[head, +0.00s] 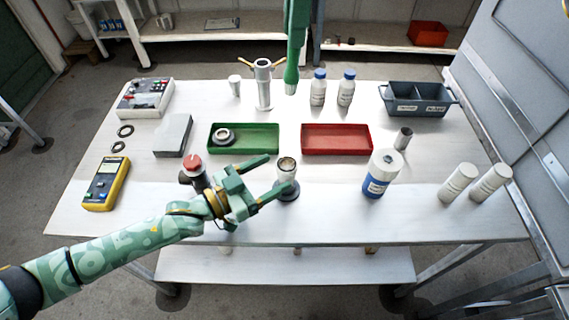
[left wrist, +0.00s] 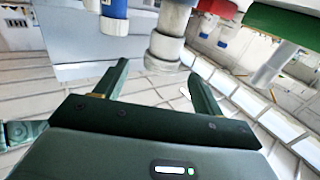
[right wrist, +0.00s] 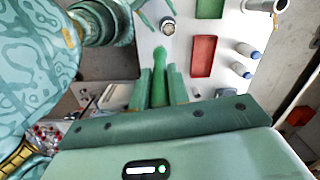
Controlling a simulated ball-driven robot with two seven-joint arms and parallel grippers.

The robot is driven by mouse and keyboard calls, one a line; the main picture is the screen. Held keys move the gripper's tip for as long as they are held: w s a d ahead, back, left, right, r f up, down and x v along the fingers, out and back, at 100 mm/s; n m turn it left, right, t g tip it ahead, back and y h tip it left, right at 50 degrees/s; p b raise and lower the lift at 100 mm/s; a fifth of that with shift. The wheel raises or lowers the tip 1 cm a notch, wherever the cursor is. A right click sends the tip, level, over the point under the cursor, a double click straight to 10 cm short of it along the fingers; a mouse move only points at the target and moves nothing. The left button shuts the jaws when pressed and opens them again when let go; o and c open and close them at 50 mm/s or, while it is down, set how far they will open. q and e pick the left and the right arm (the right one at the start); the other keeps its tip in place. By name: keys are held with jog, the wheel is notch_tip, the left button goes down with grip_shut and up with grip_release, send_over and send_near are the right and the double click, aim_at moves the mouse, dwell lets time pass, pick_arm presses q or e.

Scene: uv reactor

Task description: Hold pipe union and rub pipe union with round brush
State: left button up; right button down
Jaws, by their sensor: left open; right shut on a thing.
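The pipe union (head: 286,168), a pale metal cylinder on a dark round base, stands upright near the table's front edge. My left gripper (head: 277,177) is open, with its fingers pointing right toward it. In the left wrist view the pipe union (left wrist: 165,46) is just beyond and between the fingertips; I cannot tell if they touch. It also shows in the right wrist view (right wrist: 168,25). My right gripper (head: 296,30), at the top of the head view, is shut on the green-handled round brush (right wrist: 158,78). The brush (head: 291,78) hangs downward above the table, apart from the union.
A green tray (head: 270,150) and a red tray (head: 337,151) lie behind the union. A blue and white bottle (head: 381,173) stands right of it, a red-topped part (head: 193,165) left of it. A metal stand (head: 264,88) is at the back.

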aim_at(277, 170)
pick_arm(q)
jog(key=shift+x, duration=2.4)
jog(key=c, duration=1.2)
